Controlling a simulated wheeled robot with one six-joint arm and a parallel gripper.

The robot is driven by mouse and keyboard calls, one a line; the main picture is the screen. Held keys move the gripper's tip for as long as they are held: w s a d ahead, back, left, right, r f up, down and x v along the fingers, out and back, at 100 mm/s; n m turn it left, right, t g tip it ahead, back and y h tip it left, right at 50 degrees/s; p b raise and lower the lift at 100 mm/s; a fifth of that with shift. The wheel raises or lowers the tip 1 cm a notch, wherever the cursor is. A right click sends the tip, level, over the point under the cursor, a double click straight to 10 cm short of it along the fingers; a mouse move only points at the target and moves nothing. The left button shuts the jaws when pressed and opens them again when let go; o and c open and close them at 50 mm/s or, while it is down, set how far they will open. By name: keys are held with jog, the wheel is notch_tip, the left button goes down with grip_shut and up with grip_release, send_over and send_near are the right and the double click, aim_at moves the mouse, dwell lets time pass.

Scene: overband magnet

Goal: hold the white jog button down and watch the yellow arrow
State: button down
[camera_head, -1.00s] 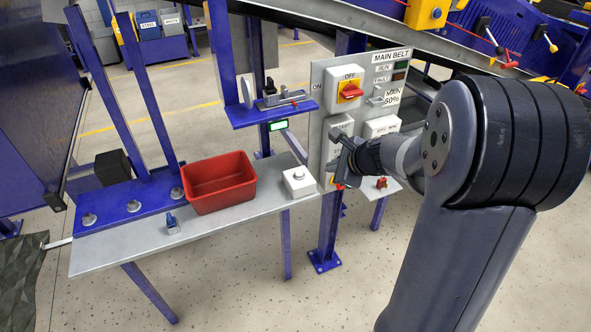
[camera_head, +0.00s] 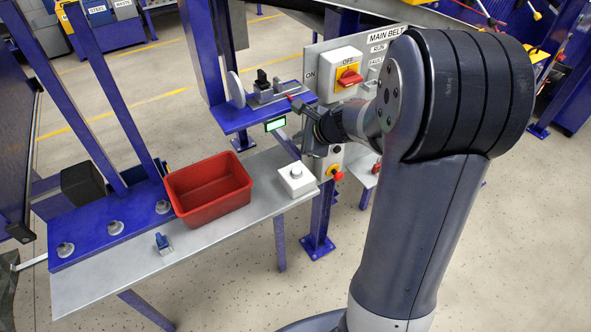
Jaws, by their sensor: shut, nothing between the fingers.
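A white box with a round pale button on top (camera_head: 296,178) sits at the right end of the grey bench; I cannot read whether it is the jog button. My gripper (camera_head: 305,128) is shut and empty. In the picture it is above and slightly right of the white box, apart from it, in front of the lower left of the main belt panel. Its fingertips are small and dark here. I cannot make out a yellow arrow. My arm hides the panel's right and lower middle.
A red bin (camera_head: 208,190) and a small blue clip-like part (camera_head: 163,243) are on the bench. A blue shelf (camera_head: 235,118) with a grey fixture and a lit green display (camera_head: 275,124) is behind. The panel carries a red switch (camera_head: 349,77) and a red knob (camera_head: 337,175).

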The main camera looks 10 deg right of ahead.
jog(key=b, duration=0.7)
send_near(294, 168)
jog(key=shift+w+a+f, duration=0.4)
jog(key=shift+w+f, duration=0.05)
jog(key=shift+w, duration=0.25)
jog(key=shift+w+a+f, duration=0.45)
jog(key=shift+w, duration=0.25)
jog(key=shift+w+a+f, duration=0.4)
jog(key=shift+w+f, duration=0.05)
jog(key=shift+w, duration=0.3)
jog(key=shift+f+b, duration=0.4)
jog(key=shift+b, duration=0.25)
jog(key=shift+f+b, duration=0.5)
jog(key=shift+f, duration=0.05)
dwell(3.6)
